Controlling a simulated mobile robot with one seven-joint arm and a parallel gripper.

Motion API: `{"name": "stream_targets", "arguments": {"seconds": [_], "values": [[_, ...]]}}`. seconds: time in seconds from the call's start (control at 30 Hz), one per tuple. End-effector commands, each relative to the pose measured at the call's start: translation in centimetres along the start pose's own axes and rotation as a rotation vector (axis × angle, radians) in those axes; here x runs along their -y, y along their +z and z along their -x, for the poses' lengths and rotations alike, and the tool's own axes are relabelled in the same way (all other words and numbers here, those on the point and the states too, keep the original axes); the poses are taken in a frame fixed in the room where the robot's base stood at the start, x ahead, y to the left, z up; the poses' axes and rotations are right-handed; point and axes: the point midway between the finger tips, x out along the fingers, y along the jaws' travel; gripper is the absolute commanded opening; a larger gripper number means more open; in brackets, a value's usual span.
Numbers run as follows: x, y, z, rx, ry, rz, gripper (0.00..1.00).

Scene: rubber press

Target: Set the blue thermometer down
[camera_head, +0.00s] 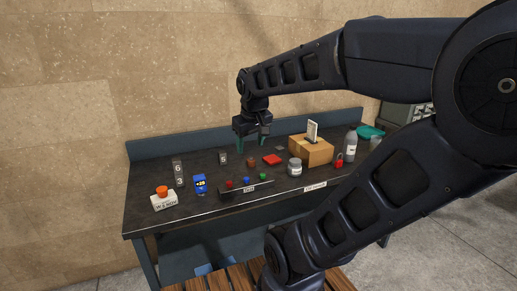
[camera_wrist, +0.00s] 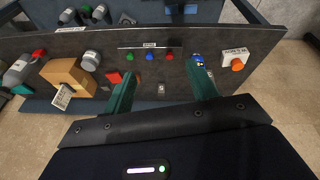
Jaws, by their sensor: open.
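The blue thermometer (camera_head: 200,184) stands on the dark table (camera_head: 215,207), left of the button strip. Its display is too small to read. It also shows in the wrist view (camera_wrist: 198,61), by the tip of the right finger and partly hidden by it. My gripper (camera_head: 252,143) is open, its two green fingers apart with nothing between them. It hangs above the back of the table, to the right of the thermometer and apart from it. The fingers also show in the wrist view (camera_wrist: 160,83).
A white box with an orange button (camera_head: 163,198) and number blocks (camera_head: 178,173) stand near the thermometer. A strip with red, blue and green buttons (camera_head: 246,189) lies at the front. A red block (camera_head: 272,160), jar (camera_head: 295,168), cardboard box (camera_head: 312,153) and bottle (camera_head: 350,145) stand right.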

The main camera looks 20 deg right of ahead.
Motion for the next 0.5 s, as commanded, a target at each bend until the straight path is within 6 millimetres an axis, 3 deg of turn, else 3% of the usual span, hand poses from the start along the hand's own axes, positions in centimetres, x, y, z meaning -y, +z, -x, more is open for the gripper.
{"name": "stream_targets", "arguments": {"seconds": [0.2,0.5], "values": [[-0.1,3.3,0.9,-0.066,-0.022,-0.157,0.58],[0.0,4.3,1.1,-0.084,-0.031,-0.207,0.58]]}}
